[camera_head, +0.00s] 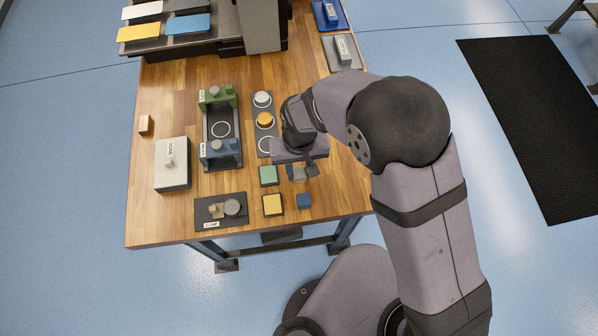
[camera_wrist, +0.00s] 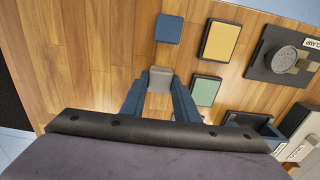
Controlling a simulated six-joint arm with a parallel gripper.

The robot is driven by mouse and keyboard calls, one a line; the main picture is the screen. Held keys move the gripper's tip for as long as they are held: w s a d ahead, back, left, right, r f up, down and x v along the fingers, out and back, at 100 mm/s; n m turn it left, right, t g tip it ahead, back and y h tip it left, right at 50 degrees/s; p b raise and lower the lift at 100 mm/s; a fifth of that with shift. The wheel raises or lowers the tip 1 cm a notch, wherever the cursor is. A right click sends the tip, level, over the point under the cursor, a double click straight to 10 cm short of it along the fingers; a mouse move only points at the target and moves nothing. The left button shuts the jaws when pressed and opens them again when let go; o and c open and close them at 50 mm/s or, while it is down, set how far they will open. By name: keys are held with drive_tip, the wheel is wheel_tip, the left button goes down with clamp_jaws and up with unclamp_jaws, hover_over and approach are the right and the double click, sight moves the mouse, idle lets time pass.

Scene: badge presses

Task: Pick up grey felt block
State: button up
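The grey felt block (camera_wrist: 160,80) sits between the tips of my gripper (camera_wrist: 161,88) in the wrist view. One blue-grey finger stands close on each side of it. In the head view the grey block (camera_head: 298,173) shows partly beneath my gripper (camera_head: 302,168), to the right of the green block and above the blue one. It seems to be at table level. I see no clear gap between block and fingers, and cannot tell whether they touch it.
A green block (camera_head: 268,175), a yellow block (camera_head: 273,204) and a blue block (camera_head: 304,200) lie close by. Bare wood is on the left.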

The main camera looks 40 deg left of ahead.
sight(299, 172)
drive_tip(key=c, duration=0.3)
drive_tip(key=shift+r, duration=0.1)
wheel_tip(299, 172, up, 8)
drive_tip(key=b, duration=0.3)
drive_tip(key=shift+r, duration=0.95)
